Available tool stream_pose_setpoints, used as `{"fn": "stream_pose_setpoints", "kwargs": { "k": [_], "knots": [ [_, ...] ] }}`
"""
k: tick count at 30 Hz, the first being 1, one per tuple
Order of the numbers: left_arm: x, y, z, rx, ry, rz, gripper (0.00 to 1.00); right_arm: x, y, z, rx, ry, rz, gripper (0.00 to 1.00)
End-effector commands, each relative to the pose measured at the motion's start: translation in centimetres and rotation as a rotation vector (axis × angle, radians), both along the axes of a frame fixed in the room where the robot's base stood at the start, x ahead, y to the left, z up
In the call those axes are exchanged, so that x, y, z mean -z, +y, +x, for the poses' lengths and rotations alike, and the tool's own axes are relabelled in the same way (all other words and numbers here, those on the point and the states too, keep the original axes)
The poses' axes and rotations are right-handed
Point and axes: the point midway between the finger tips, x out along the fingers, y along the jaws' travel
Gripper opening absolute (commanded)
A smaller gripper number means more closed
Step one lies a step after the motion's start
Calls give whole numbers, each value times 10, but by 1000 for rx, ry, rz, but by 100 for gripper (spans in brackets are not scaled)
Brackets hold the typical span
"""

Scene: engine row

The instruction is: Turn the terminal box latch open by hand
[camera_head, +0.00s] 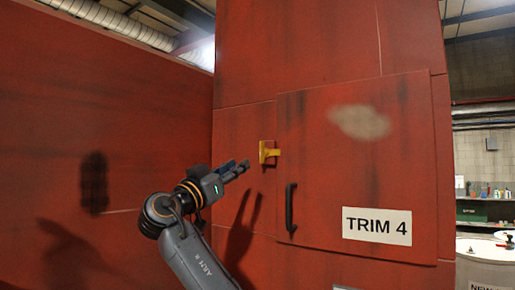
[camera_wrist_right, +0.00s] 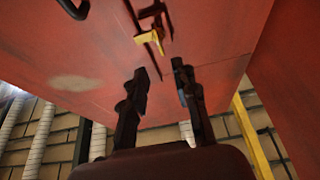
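The yellow latch (camera_head: 270,153) is on the red panel at the left edge of the door (camera_head: 320,150) labelled TRIM 4. Its short arm points right, over the door's edge. The latch also shows in the right wrist view (camera_wrist_right: 152,43), beyond the fingertips. My right gripper (camera_head: 240,169) is just left of and below the latch, apart from it in the wrist view. Its two fingers (camera_wrist_right: 161,72) are spread with nothing between them. The door looks closed. My left gripper is not in view.
A black door handle (camera_head: 290,207) is below the latch, and a white TRIM 4 label (camera_head: 377,226) is to its right. A red wall (camera_head: 90,120) stands at the left. A cluttered bench (camera_head: 485,225) is at the far right.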

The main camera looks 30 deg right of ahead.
Motion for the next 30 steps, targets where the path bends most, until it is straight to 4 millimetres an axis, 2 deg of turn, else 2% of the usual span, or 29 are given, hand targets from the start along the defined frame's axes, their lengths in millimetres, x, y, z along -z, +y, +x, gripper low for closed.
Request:
{"fn": "stream_pose_setpoints", "kwargs": {
  "k": [1, 6, 12, 15, 21, 29, 30],
  "knots": [
    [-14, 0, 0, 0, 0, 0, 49, -11, -11, 4, 3, 2, -1, 29],
    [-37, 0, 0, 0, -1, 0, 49, -26, -43, 17, 3, 3, 0, 29],
    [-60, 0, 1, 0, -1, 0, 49, -38, -74, 30, 1, 3, 0, 29],
    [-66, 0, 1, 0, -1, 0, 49, -41, -83, 35, 0, 3, 0, 29],
    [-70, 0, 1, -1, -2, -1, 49, -42, -93, 39, -1, 2, 0, 29],
    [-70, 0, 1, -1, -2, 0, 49, -41, -93, 39, -3, 1, 0, 29],
    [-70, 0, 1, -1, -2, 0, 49, -41, -93, 39, -3, 1, 0, 21]
  ]
}}
